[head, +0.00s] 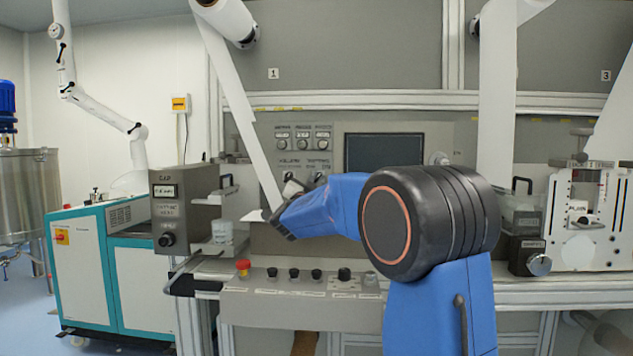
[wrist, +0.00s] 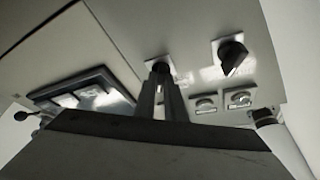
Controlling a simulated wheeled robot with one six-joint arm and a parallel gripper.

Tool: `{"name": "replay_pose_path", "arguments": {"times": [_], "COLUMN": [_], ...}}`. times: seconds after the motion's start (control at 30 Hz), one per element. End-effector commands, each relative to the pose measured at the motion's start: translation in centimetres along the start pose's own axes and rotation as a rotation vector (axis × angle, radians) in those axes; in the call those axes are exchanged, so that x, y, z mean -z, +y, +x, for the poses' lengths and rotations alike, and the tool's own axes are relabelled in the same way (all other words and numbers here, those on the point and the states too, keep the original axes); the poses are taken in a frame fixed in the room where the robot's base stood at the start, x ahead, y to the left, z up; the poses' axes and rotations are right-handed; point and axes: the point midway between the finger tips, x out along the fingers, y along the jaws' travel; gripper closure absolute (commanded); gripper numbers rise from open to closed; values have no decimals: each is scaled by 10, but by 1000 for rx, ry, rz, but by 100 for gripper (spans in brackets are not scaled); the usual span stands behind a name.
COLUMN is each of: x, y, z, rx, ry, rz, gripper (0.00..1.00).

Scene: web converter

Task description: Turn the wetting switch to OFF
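A control panel (head: 304,150) carries two dark rotary switches side by side, left of the screen. The left switch (head: 290,177) also shows in the wrist view (wrist: 232,57), with its dark handle slanted. The right switch shows in the wrist view (wrist: 158,64), directly at my fingertips and partly hidden by them. The labels are too blurred to tell surely which is the wetting switch. My gripper (wrist: 161,78) points at the panel, its two fingers close together with a narrow gap. Whether they grip the right switch cannot be told. In the head view my blue arm partly covers the gripper.
A dark screen (head: 384,151) is right of the switches. Several small dials (head: 303,135) sit above them. A white web strip (head: 238,110) slants down just left of the switches. Below, a button console (head: 300,290) has a red button (head: 243,267). A grey box (head: 183,208) stands left.

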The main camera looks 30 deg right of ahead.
Motion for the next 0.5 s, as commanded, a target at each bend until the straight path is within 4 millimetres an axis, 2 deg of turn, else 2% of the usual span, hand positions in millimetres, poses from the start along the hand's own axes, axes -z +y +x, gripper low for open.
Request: {"name": "replay_pose_path", "arguments": {"times": [0.5], "x": [0], "y": [2], "z": [0], "rx": [25], "ry": [0], "rz": [-63], "gripper": [100]}}
